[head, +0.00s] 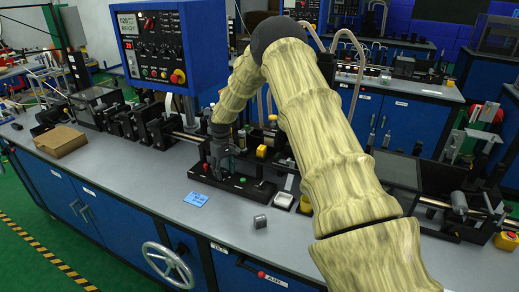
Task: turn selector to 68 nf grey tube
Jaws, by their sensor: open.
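My gripper (220,172) is open and points down over a black fixture base (242,184) on the bench, near the middle of the head view. The base carries small red and green buttons (243,181). No selector with readable markings shows there; my gripper and arm cover part of this area. I cannot tell whether the fingers touch or surround anything. A blue control box (160,48) with a display, a red readout and several knobs stands behind, up and left of my gripper. No 68 nf label or grey tube is readable.
A blue card (197,199) and a small grey block (260,221) lie on the grey bench in front of the fixture. A cardboard box (60,141) is at the left. A handwheel (168,265) sticks out at the front. Black machinery flanks the fixture.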

